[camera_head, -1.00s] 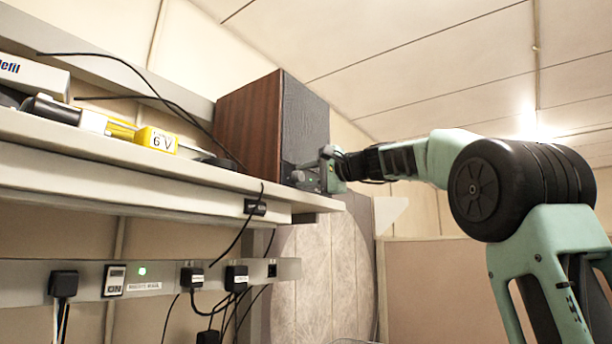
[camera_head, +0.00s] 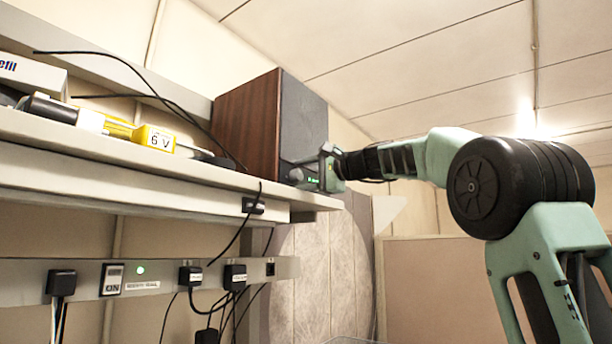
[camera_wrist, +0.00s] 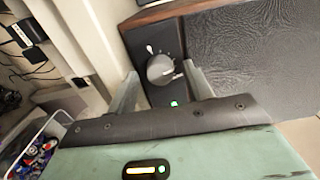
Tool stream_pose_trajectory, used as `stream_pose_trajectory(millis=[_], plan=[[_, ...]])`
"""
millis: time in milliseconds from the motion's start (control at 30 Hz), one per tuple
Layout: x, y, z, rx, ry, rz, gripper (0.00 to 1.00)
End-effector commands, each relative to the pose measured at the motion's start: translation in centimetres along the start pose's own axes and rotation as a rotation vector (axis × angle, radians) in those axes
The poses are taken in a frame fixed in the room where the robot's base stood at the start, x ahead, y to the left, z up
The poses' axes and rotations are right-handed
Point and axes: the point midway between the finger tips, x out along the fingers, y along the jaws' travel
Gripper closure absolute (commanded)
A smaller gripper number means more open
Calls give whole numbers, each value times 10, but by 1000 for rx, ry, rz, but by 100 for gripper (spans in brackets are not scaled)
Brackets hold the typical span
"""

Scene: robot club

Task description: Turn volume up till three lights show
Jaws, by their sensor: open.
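The speaker (camera_head: 246,130) has a wood-brown side and a dark grey front, and stands at the right end of the shelf. In the wrist view its front (camera_wrist: 250,45) fills the upper right. A round grey volume knob (camera_wrist: 161,69) sits on its black panel. A small green light (camera_wrist: 174,103) glows just below the knob; the number of lit lights cannot be told. It also glows in the head view (camera_head: 313,180). My gripper (camera_wrist: 160,72) is open, one finger on either side of the knob; whether they touch it cannot be told.
The shelf (camera_head: 140,168) carries a yellow 6 V item (camera_head: 155,138) and loose black cables. A power rail (camera_head: 215,270) with plugs runs below it. In the wrist view a bin of colourful items (camera_wrist: 38,150) is at lower left. Open room lies right of the speaker.

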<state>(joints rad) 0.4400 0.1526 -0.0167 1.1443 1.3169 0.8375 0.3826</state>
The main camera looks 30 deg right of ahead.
Motion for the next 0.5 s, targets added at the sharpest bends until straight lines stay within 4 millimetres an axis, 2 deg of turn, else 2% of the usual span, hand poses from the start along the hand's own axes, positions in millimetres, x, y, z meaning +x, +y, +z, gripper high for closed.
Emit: stream_pose_trajectory(millis=[133, 267, 500], plan=[[-5, 1, 0, -1, 0, -1, 49], [-23, 3, 0, -2, 1, -1, 49], [-78, 4, 0, -3, 3, -2, 49]])
